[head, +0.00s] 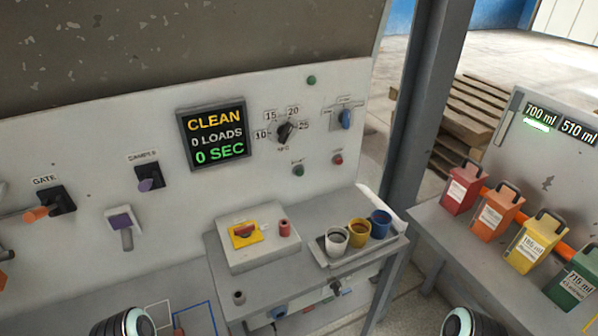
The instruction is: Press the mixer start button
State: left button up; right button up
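The white control panel (225,190) fills the left and middle of the head view. A green button (299,171) sits on it below the dial, under a small label too blurred to read. A red button (337,159) is to its right, also with a tiny label. Another green round piece (311,80) is near the panel's top edge; I cannot tell whether it is a lamp or a button. A display (214,135) reads CLEAN, 0 LOADS, 0 SEC. Neither gripper shows; only rounded parts of my arms appear at the bottom edge.
A dial (286,132) and a blue switch (346,118) are near the buttons. GATE (57,201) and damper (150,178) levers are at left. Below stand a yellow-plated box (245,237) and a tray (366,255) of cups. A grey post (425,110) and colored containers (465,186) are at right.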

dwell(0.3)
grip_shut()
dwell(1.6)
